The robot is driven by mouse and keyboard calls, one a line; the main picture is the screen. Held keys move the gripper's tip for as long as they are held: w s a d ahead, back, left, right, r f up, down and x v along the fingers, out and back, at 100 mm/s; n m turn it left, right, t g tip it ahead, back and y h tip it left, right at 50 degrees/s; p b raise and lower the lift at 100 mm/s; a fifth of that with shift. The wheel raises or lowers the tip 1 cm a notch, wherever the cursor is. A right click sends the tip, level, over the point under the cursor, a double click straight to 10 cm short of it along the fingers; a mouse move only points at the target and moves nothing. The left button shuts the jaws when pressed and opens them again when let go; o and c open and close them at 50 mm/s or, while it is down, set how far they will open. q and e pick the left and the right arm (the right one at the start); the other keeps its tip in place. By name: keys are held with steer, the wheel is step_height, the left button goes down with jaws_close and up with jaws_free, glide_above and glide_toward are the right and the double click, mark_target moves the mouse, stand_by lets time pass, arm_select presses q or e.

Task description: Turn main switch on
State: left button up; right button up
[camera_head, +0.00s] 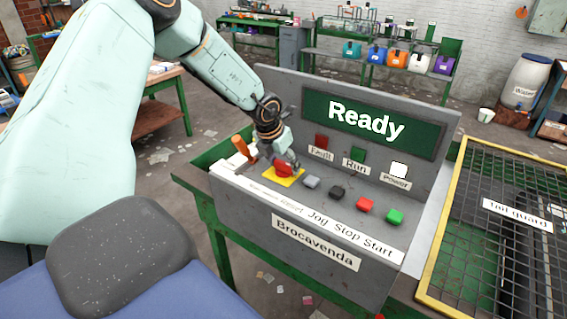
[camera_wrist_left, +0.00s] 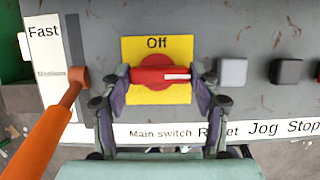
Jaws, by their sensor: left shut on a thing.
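The main switch (camera_wrist_left: 150,75) is a red rotary knob on a yellow plate (camera_wrist_left: 132,48) marked "Off" at its top. The knob lies crosswise, and its white mark points right in the left wrist view. My left gripper (camera_wrist_left: 163,82) has its two fingers on either end of the knob and is shut on it. In the head view the red switch (camera_head: 282,170) shows under the left gripper (camera_head: 285,158) at the left of the console. The display (camera_head: 366,122) reads "Ready", and the lamp over "Power" (camera_head: 398,170) is white. My right gripper is not in view.
An orange lever (camera_wrist_left: 42,140) stands left of the switch, close to my left gripper. Grey (camera_head: 311,182), black (camera_head: 337,192), red (camera_head: 364,204) and green (camera_head: 394,216) buttons line up to its right. A yellow-framed mesh guard (camera_head: 447,222) stands right of the console.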

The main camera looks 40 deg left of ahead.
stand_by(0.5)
arm_select(q)
steer(key=o, duration=1.1)
steer(key=shift+s, duration=0.15)
steer(key=shift+o, duration=0.2)
steer(key=shift+r, duration=0.15)
steer(key=v, duration=1.1)
steer(key=shift+s+r, duration=0.25)
steer(key=shift+r, duration=0.1)
